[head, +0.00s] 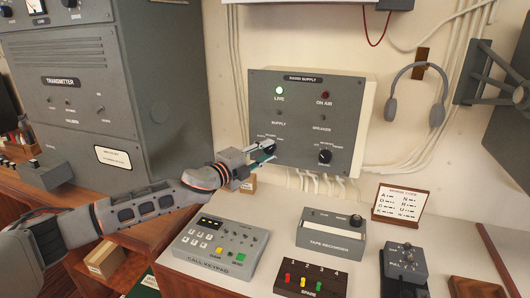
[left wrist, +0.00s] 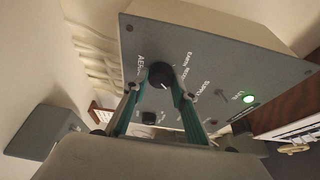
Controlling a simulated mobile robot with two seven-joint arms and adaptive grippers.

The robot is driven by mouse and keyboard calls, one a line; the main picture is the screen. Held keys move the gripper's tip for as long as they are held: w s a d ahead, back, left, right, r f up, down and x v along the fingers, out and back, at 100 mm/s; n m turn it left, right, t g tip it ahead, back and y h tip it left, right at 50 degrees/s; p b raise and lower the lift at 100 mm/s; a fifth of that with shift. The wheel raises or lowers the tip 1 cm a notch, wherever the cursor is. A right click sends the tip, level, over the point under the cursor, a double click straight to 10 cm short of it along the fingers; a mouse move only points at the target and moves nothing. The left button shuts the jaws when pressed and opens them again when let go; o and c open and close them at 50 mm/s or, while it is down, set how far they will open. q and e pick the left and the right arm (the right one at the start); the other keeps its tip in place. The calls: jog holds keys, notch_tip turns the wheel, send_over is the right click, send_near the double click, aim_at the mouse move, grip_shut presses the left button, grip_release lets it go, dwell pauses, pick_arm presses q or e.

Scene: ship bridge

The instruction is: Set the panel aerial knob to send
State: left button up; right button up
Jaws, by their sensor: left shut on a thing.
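The grey radio supply panel (head: 300,112) is on the wall in the head view, with labels over its controls. My left gripper (head: 268,156) is at the panel's lower left. In the left wrist view the panel face (left wrist: 215,62) appears turned, and the dark round aerial knob (left wrist: 160,74) sits between the teal fingertips of my left gripper (left wrist: 157,90), which are shut on it. The lettering beside it is partly readable. The way the knob points cannot be told. In the head view the gripper hides the knob. My right gripper is not in view.
Another black knob (head: 325,156) is at the panel's lower right. The green live lamp (head: 280,91) is lit; the red on-air lamp (head: 324,95) looks dark. A call keypad (head: 220,247), tape recorder (head: 331,235) and spare switch box (head: 311,281) stand on the desk below.

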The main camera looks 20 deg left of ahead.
pick_arm(q)
jog(key=o, duration=1.1)
jog(key=v, duration=1.2)
